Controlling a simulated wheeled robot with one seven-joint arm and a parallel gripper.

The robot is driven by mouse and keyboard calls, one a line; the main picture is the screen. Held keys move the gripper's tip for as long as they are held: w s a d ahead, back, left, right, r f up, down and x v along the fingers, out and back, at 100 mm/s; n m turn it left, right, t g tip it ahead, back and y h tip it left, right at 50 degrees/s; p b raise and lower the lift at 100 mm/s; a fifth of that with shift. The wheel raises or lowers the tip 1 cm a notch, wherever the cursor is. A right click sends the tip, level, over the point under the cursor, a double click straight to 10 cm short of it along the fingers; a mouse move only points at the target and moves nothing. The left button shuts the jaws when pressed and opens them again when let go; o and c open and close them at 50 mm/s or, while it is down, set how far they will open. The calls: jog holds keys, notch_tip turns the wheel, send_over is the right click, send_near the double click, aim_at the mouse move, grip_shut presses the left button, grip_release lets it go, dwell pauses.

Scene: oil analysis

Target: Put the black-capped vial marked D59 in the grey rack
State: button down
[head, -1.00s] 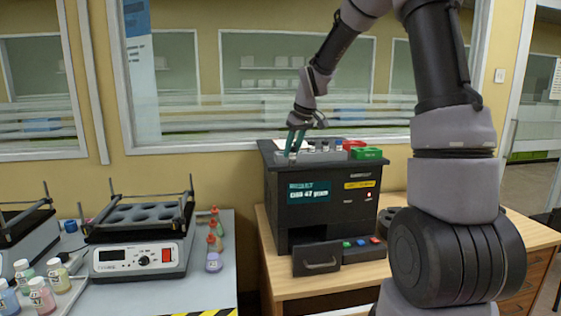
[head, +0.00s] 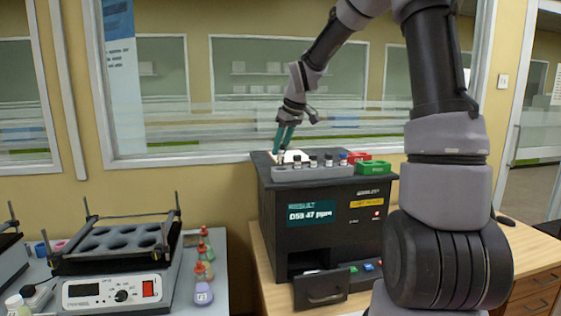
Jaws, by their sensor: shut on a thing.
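The grey rack (head: 284,175) lies on top of the black analyser, near its front edge. Several small vials stand in it: dark-capped ones (head: 313,161) and a blue-capped one (head: 343,158). My gripper (head: 281,157), with teal fingers, points down at the rack's left end. It is shut on a small vial, mostly hidden between the fingertips. I cannot tell whether this vial's base is in a hole or just above the rack. The vial's mark and cap colour cannot be made out.
The analyser (head: 325,235) shows "RESULT D59 47 ppm"; its front drawer (head: 322,288) stands out. A red rack (head: 358,158) and a green rack (head: 374,168) lie right of the grey rack. A shaker (head: 115,285) and colored flasks (head: 202,272) stand on the left bench.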

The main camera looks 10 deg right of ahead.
aim_at(281, 165)
jog(key=shift+f, duration=2)
jog(key=shift+f, duration=0.1)
jog(key=c, duration=0.6)
grip_release()
jog(key=v, duration=1.1)
jog(key=s+d+r+m+t, duration=0.1)
jog(key=s+m, duration=0.2)
jog(key=s, duration=0.6)
jog(key=s+d+r+m+t, duration=0.1)
jog(key=s+m, duration=0.3)
jog(key=s, duration=0.4)
jog(key=s+d+r+m+t, duration=0.1)
jog(key=s+m, duration=0.3)
jog(key=s, duration=0.5)
jog(key=shift+s+d+r+t, duration=0.3)
jog(key=shift+s, duration=0.05)
